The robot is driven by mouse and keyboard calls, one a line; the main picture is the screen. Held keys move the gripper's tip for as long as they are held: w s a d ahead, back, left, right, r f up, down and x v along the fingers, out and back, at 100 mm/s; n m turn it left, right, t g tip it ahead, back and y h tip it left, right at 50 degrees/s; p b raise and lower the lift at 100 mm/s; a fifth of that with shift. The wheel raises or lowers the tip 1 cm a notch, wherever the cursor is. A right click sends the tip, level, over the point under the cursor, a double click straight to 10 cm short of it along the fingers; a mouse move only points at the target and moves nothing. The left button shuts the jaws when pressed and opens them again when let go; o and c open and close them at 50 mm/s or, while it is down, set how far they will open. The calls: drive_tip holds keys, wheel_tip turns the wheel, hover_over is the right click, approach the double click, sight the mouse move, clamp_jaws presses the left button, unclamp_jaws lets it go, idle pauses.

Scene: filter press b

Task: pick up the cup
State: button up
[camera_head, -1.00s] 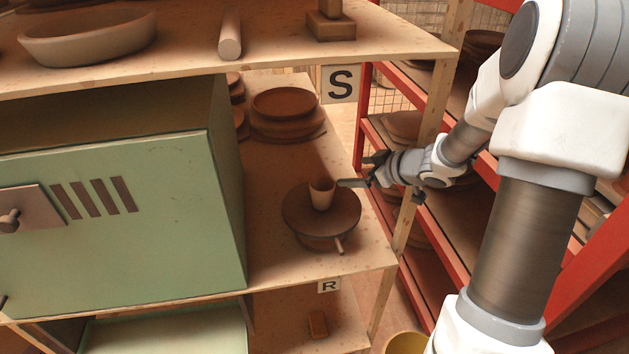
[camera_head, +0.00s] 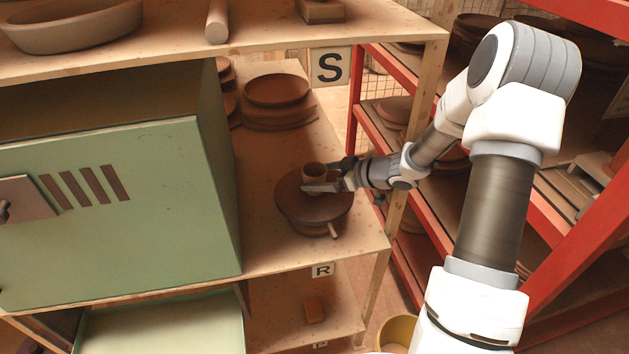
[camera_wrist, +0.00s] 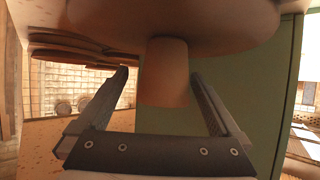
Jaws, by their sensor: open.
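The cup (camera_head: 314,170) is a small brown tapered cup standing upright on a dark round turntable (camera_head: 298,208) on the shelf. My gripper (camera_head: 323,177) reaches in from the right, with its jaws at the cup. In the wrist view, where the scene appears upside down, the cup (camera_wrist: 165,72) hangs below the turntable disc (camera_wrist: 190,16). My open gripper (camera_wrist: 162,78) has one finger on each side of it there. A gap shows left of the cup. The right finger is close to it, and I cannot tell whether they touch. The near finger hides part of the cup in the head view.
A green cabinet (camera_head: 110,200) stands left of the turntable. Stacked brown plates (camera_head: 278,95) sit behind it. An upper shelf board (camera_head: 240,52) runs above, with its post (camera_head: 436,90) near my arm. A red rack (camera_head: 375,110) stands at the right.

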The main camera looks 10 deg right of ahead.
sight(305, 178)
drive_tip(key=x, duration=0.5)
drive_tip(key=shift+s+a, duration=0.2)
drive_tip(key=shift+r, duration=0.1)
drive_tip(key=c, duration=1.5)
wheel_tip(305, 178, up, 10)
drive_tip(key=shift+r+p, duration=0.1)
drive_tip(key=shift+p, duration=0.6)
